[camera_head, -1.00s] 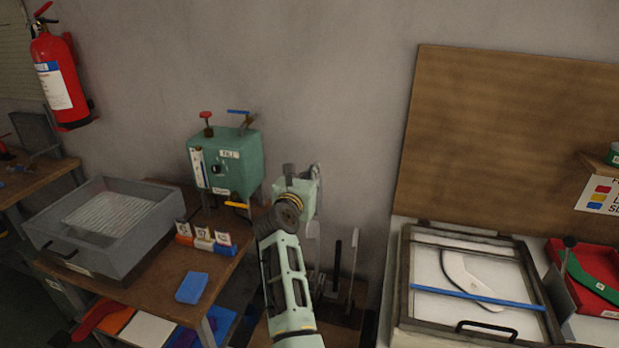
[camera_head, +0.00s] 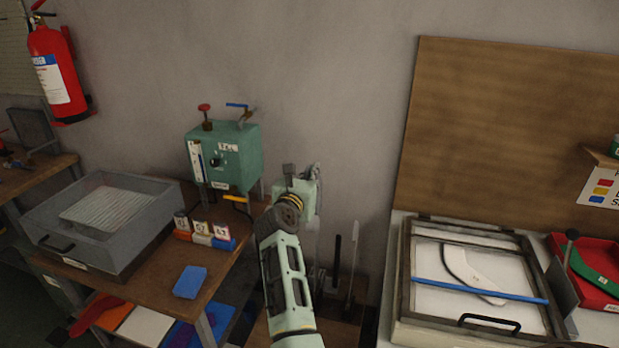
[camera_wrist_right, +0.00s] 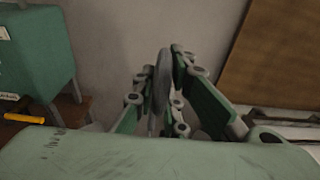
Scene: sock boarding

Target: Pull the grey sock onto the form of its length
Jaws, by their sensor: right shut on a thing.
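My right gripper (camera_wrist_right: 158,92) is shut on a flat, upright grey thing with a rounded top, which looks like the grey sock (camera_wrist_right: 163,68). Its lower part is hidden by the fingers and wrist, so I cannot tell how far it covers a form. In the head view my right arm reaches up from the bottom middle and hides the fingertips. Just right of the arm stand slim upright forms: a dark one (camera_head: 337,262) and a taller pale grey one (camera_head: 351,268). My left gripper is not in view.
Left of my arm is a wooden table with a green box (camera_head: 224,160), a grey tray (camera_head: 62,232), small labelled blocks (camera_head: 201,238) and a blue block (camera_head: 190,282). A framed press (camera_head: 470,250) and a red tray (camera_head: 600,298) are on the right. The wall is close behind.

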